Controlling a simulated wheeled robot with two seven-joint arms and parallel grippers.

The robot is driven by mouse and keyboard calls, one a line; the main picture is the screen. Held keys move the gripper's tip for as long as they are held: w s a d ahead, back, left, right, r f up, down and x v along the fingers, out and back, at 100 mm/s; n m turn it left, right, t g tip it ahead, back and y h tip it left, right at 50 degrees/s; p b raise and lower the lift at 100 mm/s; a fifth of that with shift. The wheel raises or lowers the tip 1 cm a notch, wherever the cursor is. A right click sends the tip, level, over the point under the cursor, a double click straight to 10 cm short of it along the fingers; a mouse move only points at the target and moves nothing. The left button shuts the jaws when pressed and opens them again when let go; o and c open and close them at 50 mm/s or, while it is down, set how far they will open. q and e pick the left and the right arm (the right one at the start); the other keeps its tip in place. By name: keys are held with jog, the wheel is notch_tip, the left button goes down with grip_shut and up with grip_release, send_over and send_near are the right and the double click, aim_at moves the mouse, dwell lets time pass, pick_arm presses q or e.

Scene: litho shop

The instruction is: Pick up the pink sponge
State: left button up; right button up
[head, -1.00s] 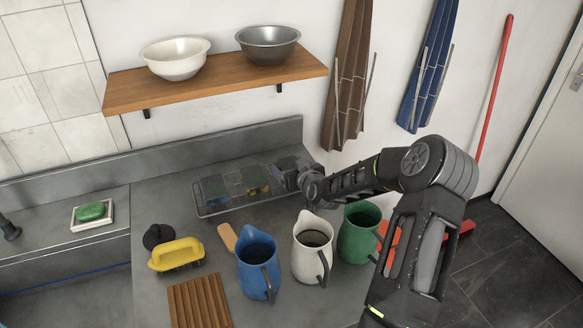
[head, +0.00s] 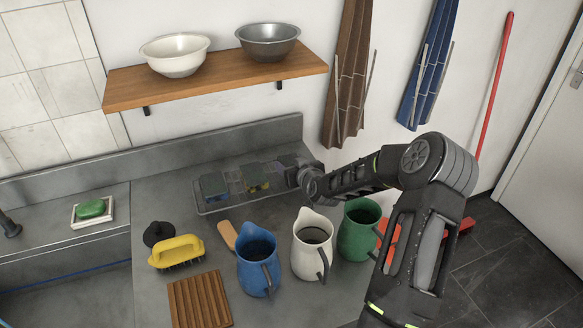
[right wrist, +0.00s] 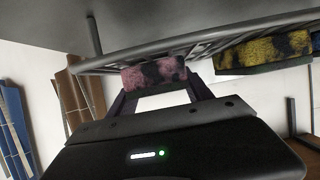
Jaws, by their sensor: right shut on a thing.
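The pink sponge (right wrist: 153,73), with dark patches, shows in the right wrist view between the fingertips of my right gripper (right wrist: 158,88). The gripper is shut on it. The sponge lies close to the wire rack's rim in that view; I cannot tell whether it touches the rack. In the head view my right gripper (head: 296,167) is at the right end of the wire rack (head: 222,207) and largely hides the sponge. My left gripper is not in view.
A yellow and dark sponge (right wrist: 262,50) sits beside the pink one. A blue pitcher (head: 258,272), a white pitcher (head: 304,262) and a green pitcher (head: 355,240) stand in front of the rack. A wooden shelf (head: 215,86) with two bowls is above.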

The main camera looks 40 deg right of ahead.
aim_at(292, 163)
jog(key=c, duration=0.7)
jog(key=shift+o, duration=0.2)
jog(key=shift+r, duration=0.15)
notch_tip(292, 163, up, 9)
jog(key=shift+f+b, duration=0.1)
jog(key=shift+b, duration=1.15)
jog(key=shift+r, duration=0.45)
